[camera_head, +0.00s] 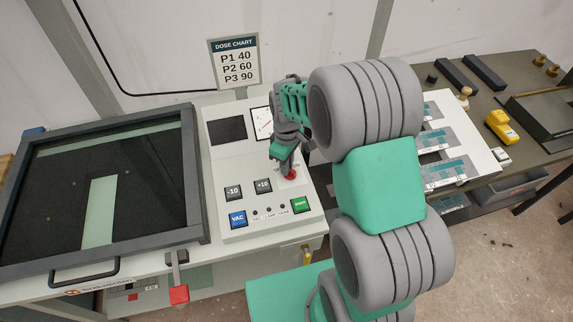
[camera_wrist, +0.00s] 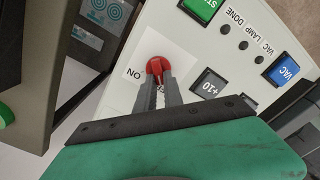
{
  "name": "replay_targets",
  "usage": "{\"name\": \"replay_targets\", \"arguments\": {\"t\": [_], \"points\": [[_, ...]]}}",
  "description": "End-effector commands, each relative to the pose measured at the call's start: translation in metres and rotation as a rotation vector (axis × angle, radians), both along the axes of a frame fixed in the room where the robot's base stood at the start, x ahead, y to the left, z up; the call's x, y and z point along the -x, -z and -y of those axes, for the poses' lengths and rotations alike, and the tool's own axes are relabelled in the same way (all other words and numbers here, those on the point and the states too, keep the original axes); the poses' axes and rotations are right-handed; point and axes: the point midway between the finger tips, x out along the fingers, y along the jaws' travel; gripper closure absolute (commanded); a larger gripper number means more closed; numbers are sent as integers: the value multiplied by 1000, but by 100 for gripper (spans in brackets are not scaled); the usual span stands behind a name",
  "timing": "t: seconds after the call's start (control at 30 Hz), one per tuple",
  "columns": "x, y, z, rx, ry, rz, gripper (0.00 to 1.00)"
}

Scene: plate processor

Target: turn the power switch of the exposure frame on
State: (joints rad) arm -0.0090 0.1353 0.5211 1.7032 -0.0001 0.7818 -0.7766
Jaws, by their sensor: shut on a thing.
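The power switch (camera_wrist: 159,66) is a red knob on a white label on the control panel. In the wrist view my gripper (camera_wrist: 160,90) has its two grey fingers closed on the knob from below in the picture.
Near the knob are black +10 (camera_head: 263,186) and -10 (camera_head: 234,192) buttons, a blue VAC button (camera_head: 238,219) and a green START button (camera_head: 300,205). A dose chart (camera_head: 235,62) stands behind the panel. A dark bench (camera_head: 505,185) with a yellow device (camera_head: 500,125) is at the right.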

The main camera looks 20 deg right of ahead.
Motion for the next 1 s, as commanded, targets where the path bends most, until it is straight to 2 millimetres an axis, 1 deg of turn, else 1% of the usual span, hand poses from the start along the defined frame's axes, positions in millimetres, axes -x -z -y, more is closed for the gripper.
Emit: {"name": "replay_targets", "arguments": {"t": [0.37, 0.57, 0.77, 1.0], "points": [[0, 0, 0, 0, 3, 0, 100], [0, 0, 0, 0, 39, 0, 100], [-1, 1, 1, 1, 141, -1, 100], [-3, 1, 4, 0, 341, 1, 100]]}}
